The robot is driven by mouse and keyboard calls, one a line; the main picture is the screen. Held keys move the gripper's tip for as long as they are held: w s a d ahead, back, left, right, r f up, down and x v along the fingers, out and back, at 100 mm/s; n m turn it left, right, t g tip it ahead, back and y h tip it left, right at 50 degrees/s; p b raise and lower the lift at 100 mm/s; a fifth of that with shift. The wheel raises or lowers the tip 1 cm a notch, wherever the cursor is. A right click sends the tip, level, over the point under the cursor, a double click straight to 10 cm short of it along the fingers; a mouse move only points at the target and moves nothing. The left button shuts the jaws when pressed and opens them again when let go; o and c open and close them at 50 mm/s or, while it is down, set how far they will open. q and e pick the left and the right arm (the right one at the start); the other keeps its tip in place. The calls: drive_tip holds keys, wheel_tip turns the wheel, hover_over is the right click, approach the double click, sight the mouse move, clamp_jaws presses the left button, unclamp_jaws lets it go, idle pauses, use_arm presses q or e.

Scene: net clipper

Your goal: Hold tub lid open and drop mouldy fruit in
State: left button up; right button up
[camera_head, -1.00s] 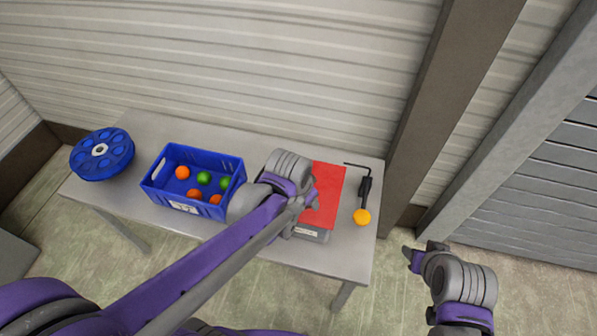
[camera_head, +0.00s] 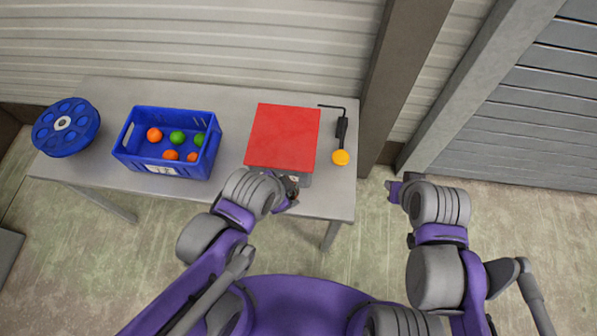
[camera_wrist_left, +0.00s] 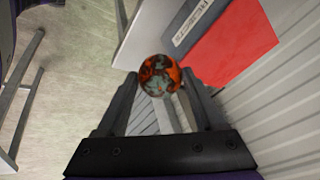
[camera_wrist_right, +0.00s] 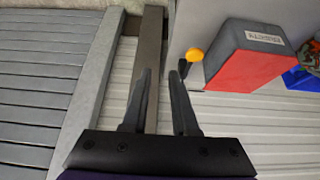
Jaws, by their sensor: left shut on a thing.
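The tub (camera_head: 305,180) is a grey box with a flat red lid (camera_head: 283,138), which lies shut on it at the right part of the table. My left gripper (camera_head: 291,190) is at the table's front edge, just in front of the tub. It is shut on a mouldy orange fruit (camera_wrist_left: 160,75) with grey-green and dark patches, seen clearly in the left wrist view. My right gripper (camera_head: 393,190) is open and empty, off the table's right side. In the right wrist view its fingers (camera_wrist_right: 160,80) are apart, and the tub (camera_wrist_right: 248,45) shows beyond them.
A blue crate (camera_head: 162,170) with several orange and green fruits stands left of the tub. A blue reel (camera_head: 66,127) is at the table's left end. A black crank with a yellow-orange knob (camera_head: 341,157) is right of the tub. A brown post (camera_head: 395,90) rises behind the right end.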

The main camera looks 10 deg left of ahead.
drive_tip(key=shift+c, duration=1.1)
drive_tip(key=shift+w+a+r, duration=0.1)
drive_tip(key=shift+w+a, duration=0.05)
clamp_jaws()
drive_tip(key=w+a+f+g, duration=0.4)
drive_tip(key=w+a, duration=0.7)
drive_tip(key=w, duration=0.2)
drive_tip(key=shift+x, duration=3.7)
